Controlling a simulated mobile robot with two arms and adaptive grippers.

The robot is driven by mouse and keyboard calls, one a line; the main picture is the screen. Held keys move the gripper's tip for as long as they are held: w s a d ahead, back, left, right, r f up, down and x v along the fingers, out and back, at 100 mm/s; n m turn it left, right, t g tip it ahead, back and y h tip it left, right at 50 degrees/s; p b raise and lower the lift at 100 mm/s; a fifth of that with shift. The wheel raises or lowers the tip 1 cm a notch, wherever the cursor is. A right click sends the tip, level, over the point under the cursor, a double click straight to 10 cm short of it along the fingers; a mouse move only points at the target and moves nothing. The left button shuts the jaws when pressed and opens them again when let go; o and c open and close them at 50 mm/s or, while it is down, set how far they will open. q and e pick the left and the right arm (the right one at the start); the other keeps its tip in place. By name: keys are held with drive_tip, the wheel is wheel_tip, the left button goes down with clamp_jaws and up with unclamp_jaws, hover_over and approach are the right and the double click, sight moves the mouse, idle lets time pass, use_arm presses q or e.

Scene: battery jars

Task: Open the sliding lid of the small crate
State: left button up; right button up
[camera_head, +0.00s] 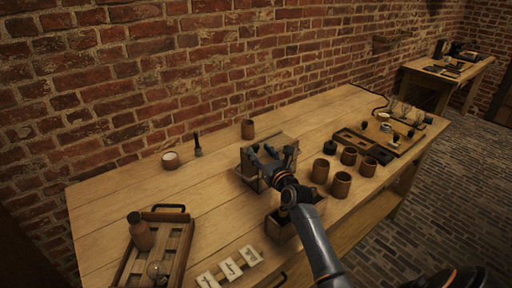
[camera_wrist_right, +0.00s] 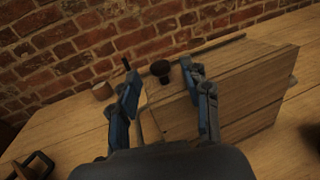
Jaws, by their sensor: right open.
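The small wooden crate (camera_head: 283,139) stands near the middle of the table, partly hidden behind my right gripper (camera_head: 271,154). In the right wrist view the crate (camera_wrist_right: 235,85) has a plank top and a dark round knob (camera_wrist_right: 160,68). The right gripper (camera_wrist_right: 162,82) is open, and the knob appears between its two blue-grey fingers. I cannot tell whether either finger touches the knob or the crate. The lid appears to cover the crate, but its edges are partly hidden. My left gripper is not in view.
A second wooden box (camera_head: 277,230) sits in front, beside my right arm. Several brown jars (camera_head: 320,171) stand to the right. The table's (camera_head: 215,185) left middle is mostly clear.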

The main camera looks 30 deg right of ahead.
sight(257, 149)
drive_tip(key=shift+w+d, duration=0.15)
drive_tip(key=shift+w, duration=0.7)
drive_tip(key=shift+w+d, duration=0.15)
drive_tip(key=shift+w, duration=0.7)
clamp_jaws()
